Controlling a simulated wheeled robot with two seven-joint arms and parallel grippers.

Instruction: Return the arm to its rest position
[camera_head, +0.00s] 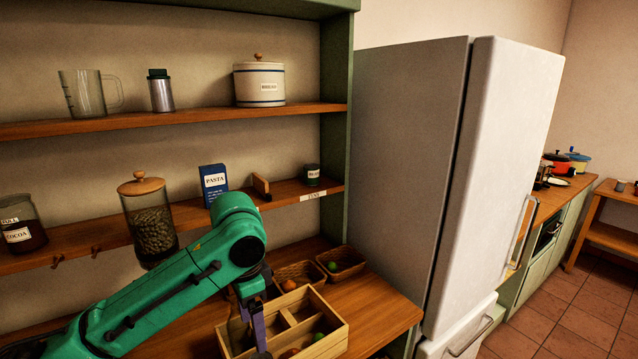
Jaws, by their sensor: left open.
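My left arm (165,290) is green and comes in from the lower left, with its elbow or wrist bend raised in front of the lower shelf. My left gripper (255,322) points down at the left side of a wooden divided box (337,335) on the counter. Its purple-grey finger overlaps the box in the picture; I cannot tell whether it is inside the box or in front of it. The gripper is open, and I see nothing held in it. My right gripper is not in view.
Wicker baskets (340,262) stand behind the box on the counter (385,312). The lower shelf (90,238) holds a glass jar (152,228), a blue pasta box (213,182) and a cocoa jar (22,230) close to the arm. A fridge (410,150) stands at the right.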

